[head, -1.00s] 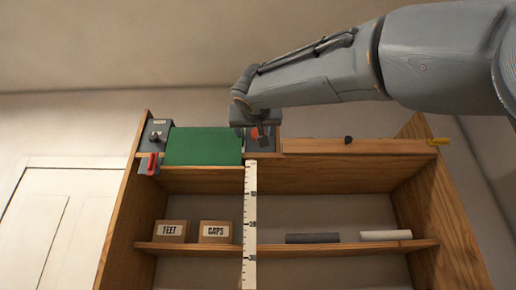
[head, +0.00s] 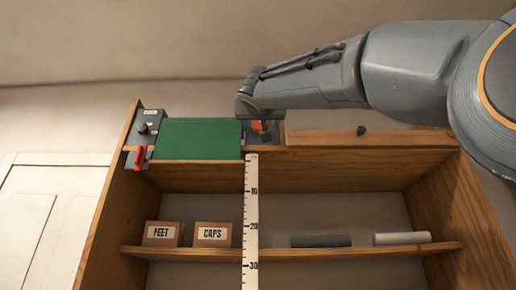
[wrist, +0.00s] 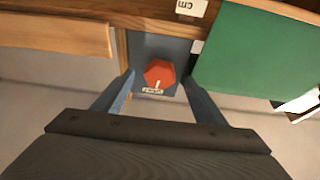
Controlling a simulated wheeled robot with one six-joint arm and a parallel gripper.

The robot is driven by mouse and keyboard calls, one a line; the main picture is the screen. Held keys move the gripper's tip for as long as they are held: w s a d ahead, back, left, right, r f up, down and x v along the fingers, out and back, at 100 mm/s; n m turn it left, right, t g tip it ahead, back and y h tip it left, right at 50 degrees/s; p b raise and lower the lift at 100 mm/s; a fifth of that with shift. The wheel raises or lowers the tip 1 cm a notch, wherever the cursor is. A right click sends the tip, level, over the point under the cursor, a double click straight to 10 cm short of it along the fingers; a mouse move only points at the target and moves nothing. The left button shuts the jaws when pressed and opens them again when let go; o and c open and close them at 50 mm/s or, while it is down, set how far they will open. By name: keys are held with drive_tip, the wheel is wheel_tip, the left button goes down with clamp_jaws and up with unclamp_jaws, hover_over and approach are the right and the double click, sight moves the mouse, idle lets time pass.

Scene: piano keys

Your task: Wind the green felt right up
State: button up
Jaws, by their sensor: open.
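The green felt (head: 198,138) lies flat across the top left of the wooden cabinet; it also shows at the right in the wrist view (wrist: 255,55). A dark plate beside its right end carries an orange-red faceted knob (head: 259,126), seen face-on with a white pointer mark in the wrist view (wrist: 160,74). My gripper (wrist: 158,84) is open, its two fingers on either side of the knob with gaps showing. In the head view my gripper (head: 258,122) partly hides the knob and plate. I cannot tell whether the fingertips reach the knob's depth.
A dark box with a black knob (head: 145,128) and a red lever (head: 140,157) sit left of the felt. A numbered white strip (head: 251,220) hangs down the front. The shelf (head: 290,250) holds boxes marked FEET (head: 161,233) and CAPS (head: 212,234) and two rolls.

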sight(260, 125)
drive_tip(key=shift+p+x, duration=1.05)
drive_tip(key=shift+x, duration=0.75)
drive_tip(key=c, duration=1)
drive_tip(key=shift+d+n+y, duration=0.1)
drive_tip(key=shift+n+y, duration=0.5)
drive_tip(key=shift+n, duration=0.5)
drive_tip(key=shift+c, duration=0.2)
drive_tip(key=o, duration=1)
drive_tip(key=shift+o, duration=0.2)
drive_tip(key=shift+s+f, duration=0.1)
drive_tip(key=shift+s, duration=0.05)
